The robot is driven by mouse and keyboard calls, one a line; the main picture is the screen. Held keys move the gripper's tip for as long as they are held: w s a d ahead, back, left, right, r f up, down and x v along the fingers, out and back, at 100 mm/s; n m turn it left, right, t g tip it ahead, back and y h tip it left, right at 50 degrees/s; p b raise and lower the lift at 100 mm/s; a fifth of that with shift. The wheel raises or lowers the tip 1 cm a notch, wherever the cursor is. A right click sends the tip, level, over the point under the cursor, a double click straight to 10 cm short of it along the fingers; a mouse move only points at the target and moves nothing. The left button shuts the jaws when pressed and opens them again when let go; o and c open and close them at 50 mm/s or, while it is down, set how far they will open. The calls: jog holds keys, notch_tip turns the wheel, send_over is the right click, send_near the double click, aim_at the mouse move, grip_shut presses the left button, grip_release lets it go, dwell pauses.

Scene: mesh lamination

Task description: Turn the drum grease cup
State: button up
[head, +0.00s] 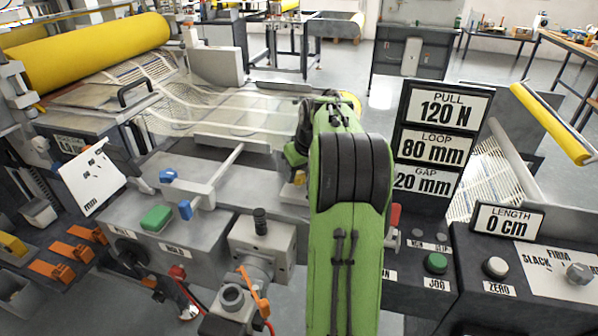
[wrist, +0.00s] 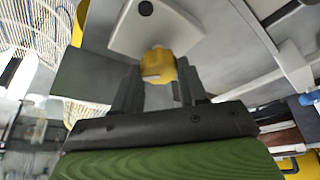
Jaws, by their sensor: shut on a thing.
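In the wrist view the yellow drum grease cup (wrist: 158,65) sits between the two dark fingers of my gripper (wrist: 159,77). The fingers are shut on its sides. The cup stands against a pale grey plate (wrist: 150,28). In the head view my green arm hides most of the gripper and the cup. I cannot tell there how far the cup is turned.
A grey bench with blue handles (head: 168,175) and a green button (head: 156,218) lies left of my arm. Display signs (head: 441,107) stand close on its right. A yellow roll (head: 90,52) lies at the back left, above the white mesh (head: 200,110).

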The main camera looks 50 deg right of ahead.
jog(key=shift+m, duration=0.4)
jog(key=m+p, duration=0.1)
jog(key=m+g+h, duration=0.1)
jog(key=m, duration=0.1)
jog(key=shift+w+a+r+m+p, duration=0.1)
jog(key=shift+a+m+p, duration=0.05)
jog(key=shift+m+p, duration=0.2)
jog(key=shift+m+g+h+p, duration=0.65)
jog(key=shift+m+p, duration=0.4)
jog(key=shift+m, duration=1.1)
jog(key=o, duration=1.1)
jog(key=shift+c, duration=0.2)
